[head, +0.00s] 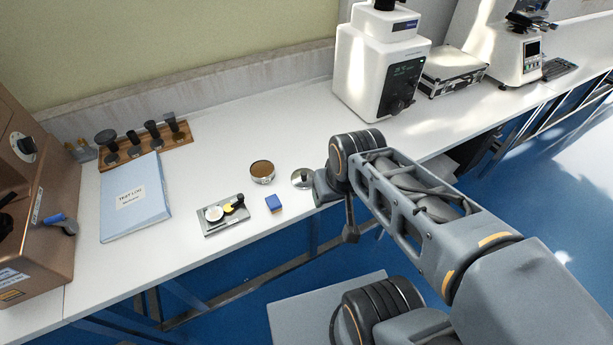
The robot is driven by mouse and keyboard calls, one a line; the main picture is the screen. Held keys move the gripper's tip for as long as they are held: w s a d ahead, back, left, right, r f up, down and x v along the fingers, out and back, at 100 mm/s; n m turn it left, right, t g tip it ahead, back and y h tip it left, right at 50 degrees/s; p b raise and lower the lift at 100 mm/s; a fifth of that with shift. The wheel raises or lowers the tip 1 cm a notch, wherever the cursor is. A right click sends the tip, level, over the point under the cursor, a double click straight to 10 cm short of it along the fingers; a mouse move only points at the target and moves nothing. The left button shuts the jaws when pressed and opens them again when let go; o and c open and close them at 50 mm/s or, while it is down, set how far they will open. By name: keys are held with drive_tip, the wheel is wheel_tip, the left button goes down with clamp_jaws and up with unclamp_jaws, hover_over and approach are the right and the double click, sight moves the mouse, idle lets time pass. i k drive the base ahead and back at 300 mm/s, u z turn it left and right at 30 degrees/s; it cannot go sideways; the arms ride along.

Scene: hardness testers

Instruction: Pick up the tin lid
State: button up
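A shiny round metal disc (302,181), which looks like the tin lid, lies on the white bench near its front edge. A dark patch shows on it, perhaps a reflection. A short round tin (262,179) with a silvery side and a brown top stands just left of it, apart from it. The end of my arm, with my gripper (350,236), is right of the disc, over the bench's front edge. Only a narrow dark part hangs down there. The fingers are not clear, and I see nothing held.
A blue block (273,203) and a small metal tray (226,229) with small items lie left of the disc. A blue test log folder (135,205) is further left. A white tester (365,75) stands behind. The bench behind the tin is clear.

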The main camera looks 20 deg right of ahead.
sight(301, 178)
drive_tip(key=k, duration=0.5)
drive_tip(key=z, duration=1.05)
drive_tip(key=i, duration=0.7)
drive_tip(key=u, duration=1.85)
